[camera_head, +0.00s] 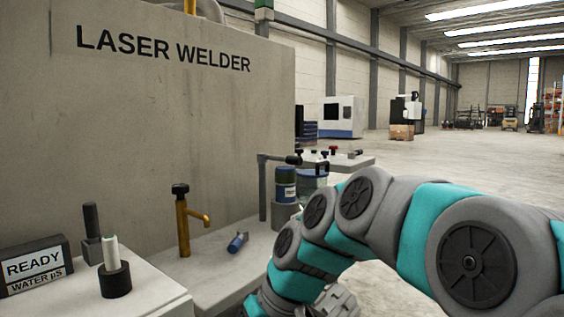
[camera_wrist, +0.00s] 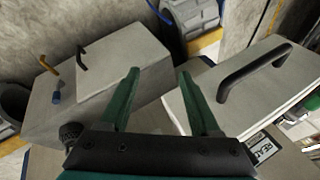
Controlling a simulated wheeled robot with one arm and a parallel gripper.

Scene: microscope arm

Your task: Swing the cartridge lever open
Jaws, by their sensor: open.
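My gripper (camera_wrist: 158,72) is open, with two green fingers apart and nothing between them in the wrist view. No part is clearly marked as the cartridge lever. A dark horizontal arm on a grey post (camera_head: 262,188) stands beside a blue and green canister (camera_head: 285,185) in the head view. A black angled bar (camera_wrist: 80,58) stands on a pale box top in the wrist view, beyond and left of the fingers. The fingers appear apart from it.
A brass tap (camera_head: 184,225) and a small blue item (camera_head: 237,243) are on the pale bench. A READY sign (camera_head: 34,267) and a black holder (camera_head: 115,280) stand at front left. A black handle (camera_wrist: 254,70) is on a box at right in the wrist view. The laser welder wall (camera_head: 150,120) stands behind.

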